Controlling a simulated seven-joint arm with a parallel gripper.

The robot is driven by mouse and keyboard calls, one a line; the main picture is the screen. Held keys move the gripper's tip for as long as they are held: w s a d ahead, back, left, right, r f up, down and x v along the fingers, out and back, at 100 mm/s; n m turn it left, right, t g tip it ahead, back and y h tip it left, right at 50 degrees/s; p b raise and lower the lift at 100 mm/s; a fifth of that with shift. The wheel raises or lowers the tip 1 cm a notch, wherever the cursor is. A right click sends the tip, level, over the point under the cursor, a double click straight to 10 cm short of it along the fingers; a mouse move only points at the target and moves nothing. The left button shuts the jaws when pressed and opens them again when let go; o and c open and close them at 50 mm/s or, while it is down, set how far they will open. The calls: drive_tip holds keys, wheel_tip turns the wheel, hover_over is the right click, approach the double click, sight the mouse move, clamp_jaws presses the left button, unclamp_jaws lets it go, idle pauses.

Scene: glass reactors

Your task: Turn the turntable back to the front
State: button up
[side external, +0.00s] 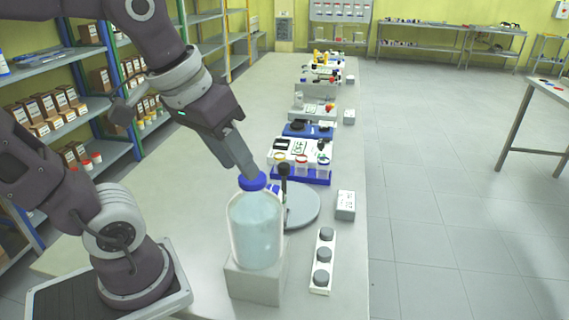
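The turntable (303,207) is a flat grey disc on the bench, partly hidden behind a large bottle. A dark upright post with a rounded top (284,172) stands at its left part. A small blue and white item (273,190) shows beside the post, mostly hidden by the bottle. My gripper (250,173) points down and to the right, left of the post. Its fingertips end at the bottle's blue cap in the picture; whether they touch it or are behind it I cannot tell. The finger gap is not clear.
The large clear bottle (256,230) with pale liquid stands on a grey block (255,280) in front. A white strip with round grey knobs (322,262) and a small white box (345,205) lie to the right. A blue rack with jars (300,168) stands behind.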

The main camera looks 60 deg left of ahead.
drive_tip(key=shift+o, duration=0.7)
drive_tip(key=w+a+n+g, duration=0.2)
drive_tip(key=w+a+n, duration=0.4)
drive_tip(key=w, duration=0.5)
drive_tip(key=shift+a+f+n, duration=0.2)
drive_tip(key=shift+f+n, duration=0.1)
drive_tip(key=shift+f, duration=0.05)
drive_tip(key=n+g, duration=0.3)
drive_tip(key=n, duration=0.5)
hover_over(284, 165)
wheel_tip(284, 165, down, 9)
drive_tip(key=shift+d+f, duration=0.15)
drive_tip(key=f, duration=0.6)
drive_tip(key=shift+a+f, duration=0.2)
drive_tip(key=shift+f, duration=0.6)
clamp_jaws()
drive_tip(key=shift+r, duration=0.1)
